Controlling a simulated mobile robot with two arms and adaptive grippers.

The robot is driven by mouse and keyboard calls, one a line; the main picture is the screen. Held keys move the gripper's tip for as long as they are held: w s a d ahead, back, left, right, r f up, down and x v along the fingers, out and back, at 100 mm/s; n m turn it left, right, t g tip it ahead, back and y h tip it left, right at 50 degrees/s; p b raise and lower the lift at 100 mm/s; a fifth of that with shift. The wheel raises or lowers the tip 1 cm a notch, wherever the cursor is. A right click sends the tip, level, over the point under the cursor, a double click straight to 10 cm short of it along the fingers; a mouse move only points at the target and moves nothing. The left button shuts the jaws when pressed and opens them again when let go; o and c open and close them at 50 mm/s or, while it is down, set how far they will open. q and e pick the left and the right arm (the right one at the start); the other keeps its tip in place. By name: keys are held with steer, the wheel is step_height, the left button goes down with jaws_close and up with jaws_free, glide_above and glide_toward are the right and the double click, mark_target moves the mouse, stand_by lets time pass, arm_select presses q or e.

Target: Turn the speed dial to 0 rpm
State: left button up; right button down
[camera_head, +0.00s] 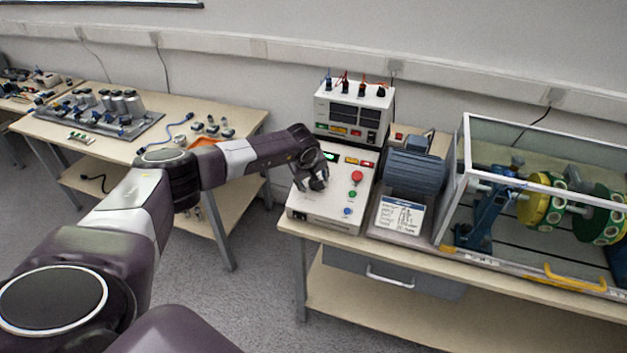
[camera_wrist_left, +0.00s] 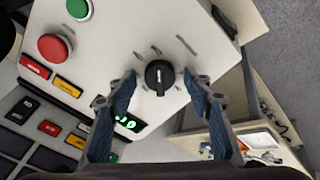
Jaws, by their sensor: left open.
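The speed dial (camera_wrist_left: 159,77) is a black round knob with a raised grip bar, on the sloped white control box (camera_head: 331,212). Printed marks surround the dial. My left gripper (camera_head: 318,181) is over the dial in the head view and partly hides it. In the left wrist view my left gripper (camera_wrist_left: 160,85) is open, with one finger on each side of the dial and gaps between them and it. A green lit display (camera_wrist_left: 130,123) is beside one finger; its digits are too small to read. My right gripper is in neither view.
The box carries a red mushroom button (camera_head: 357,177), a green button (camera_head: 352,194) and a blue button (camera_head: 347,211). A white power supply (camera_head: 353,95) stands behind. A motor (camera_head: 415,172) and a clear-walled rotor case (camera_head: 455,170) stand to the right.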

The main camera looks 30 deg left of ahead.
arm_select(q)
steer(key=shift+c, duration=0.2)
steer(key=c, duration=1.1)
